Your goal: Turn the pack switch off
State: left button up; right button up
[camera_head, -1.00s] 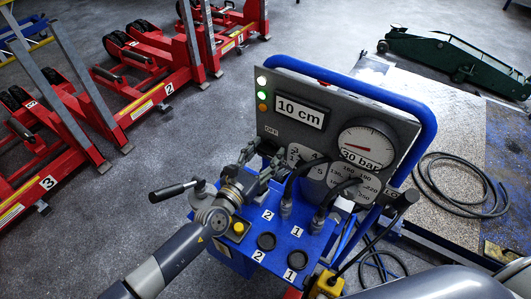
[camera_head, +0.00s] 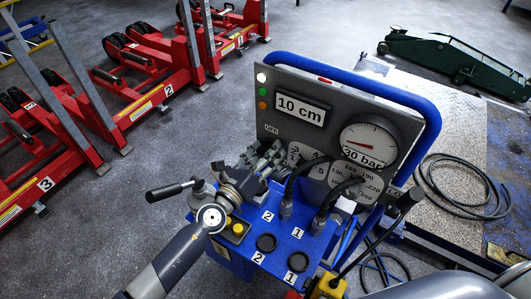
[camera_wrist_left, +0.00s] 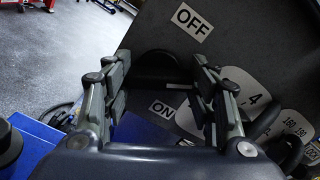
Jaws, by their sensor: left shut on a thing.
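The grey control panel (camera_head: 360,108) stands upright on the blue console. The black pack switch (camera_wrist_left: 155,66) sits between an OFF label (camera_wrist_left: 193,20) and an ON label (camera_wrist_left: 162,109) in the left wrist view. My left gripper (camera_head: 268,156) is at the panel's lower left, just under its OFF label (camera_head: 268,127). Its two fingers (camera_wrist_left: 160,78) are on either side of the switch, shut on it. In the head view the fingers hide the switch and the ON label. Its exact setting is hard to tell. My right gripper is out of view.
Hoses (camera_head: 327,199) and a pressure gauge (camera_head: 368,145) are right of my gripper. A black-handled lever (camera_head: 170,190) and a yellow button (camera_head: 238,228) are close to my left wrist. Red numbered lifts (camera_head: 150,95) stand at left, a green trolley jack (camera_head: 455,60) at back right.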

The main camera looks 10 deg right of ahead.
pick_arm(q)
jog(key=shift+n, duration=1.1)
jog(key=n, duration=0.3)
jog(key=shift+r+n+p, duration=0.1)
jog(key=shift+n+p, duration=0.25)
jog(key=shift+n, duration=0.05)
jog(key=n, duration=0.2)
jog(key=shift+n+p, duration=0.3)
jog(key=shift+p, duration=0.05)
jog(key=shift+n+p, duration=0.4)
jog(key=shift+n, duration=1.1)
jog(key=o, duration=1.1)
jog(key=shift+c, duration=0.2)
